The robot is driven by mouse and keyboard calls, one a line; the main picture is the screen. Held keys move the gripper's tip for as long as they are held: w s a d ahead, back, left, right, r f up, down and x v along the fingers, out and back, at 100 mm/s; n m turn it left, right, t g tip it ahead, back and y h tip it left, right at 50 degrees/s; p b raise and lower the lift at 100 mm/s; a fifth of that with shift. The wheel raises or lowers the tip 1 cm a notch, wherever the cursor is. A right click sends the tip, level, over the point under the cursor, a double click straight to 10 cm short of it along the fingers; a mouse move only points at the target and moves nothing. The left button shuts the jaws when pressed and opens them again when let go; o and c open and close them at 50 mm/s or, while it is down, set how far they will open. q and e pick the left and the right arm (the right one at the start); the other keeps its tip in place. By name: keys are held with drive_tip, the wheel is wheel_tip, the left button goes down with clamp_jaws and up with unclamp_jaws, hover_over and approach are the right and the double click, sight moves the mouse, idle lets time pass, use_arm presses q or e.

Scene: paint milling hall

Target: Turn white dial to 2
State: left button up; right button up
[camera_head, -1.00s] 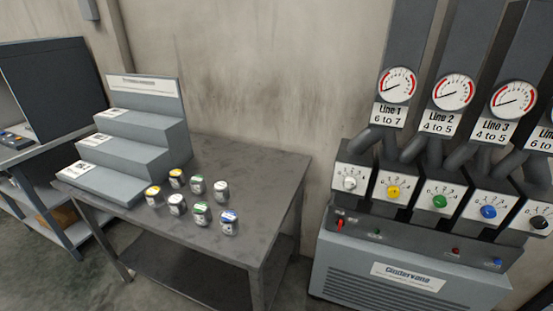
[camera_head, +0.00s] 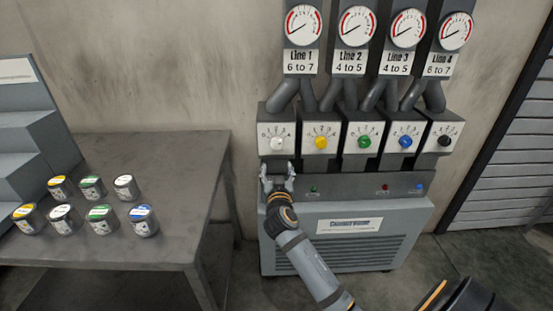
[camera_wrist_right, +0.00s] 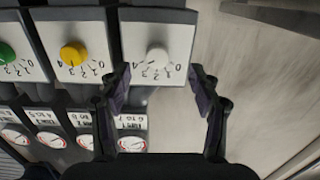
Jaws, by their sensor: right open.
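The white dial (camera_head: 277,143) is on the leftmost box of the machine, on a white scale plate with numbers. It also shows in the right wrist view (camera_wrist_right: 157,57), above and between my finger tips. Which number it points to is too small to tell. My right gripper (camera_head: 277,178) is open and empty, just below the white dial in the head view and apart from it. In the right wrist view the two fingers (camera_wrist_right: 161,90) stand wide apart. My left gripper is not in view.
Yellow (camera_head: 321,142), green (camera_head: 364,143), blue (camera_head: 405,142) and black (camera_head: 444,141) dials sit to the right of the white one. Gauges and pipes rise above. A grey table (camera_head: 150,235) with several small cans stands left of the machine.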

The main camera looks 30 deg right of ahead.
sight(276, 146)
drive_tip(key=shift+m+h, duration=0.3)
drive_tip(key=x, duration=0.3)
drive_tip(key=r+x, duration=0.1)
drive_tip(key=x, duration=0.3)
drive_tip(key=r+p+x, duration=0.1)
drive_tip(key=x, duration=0.2)
drive_tip(key=shift+w+d+r, duration=0.1)
drive_tip(key=shift+w+d, duration=0.05)
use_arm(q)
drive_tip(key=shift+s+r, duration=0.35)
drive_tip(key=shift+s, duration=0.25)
use_arm(e)
drive_tip(key=shift+c, duration=0.3)
drive_tip(key=c, duration=1.1)
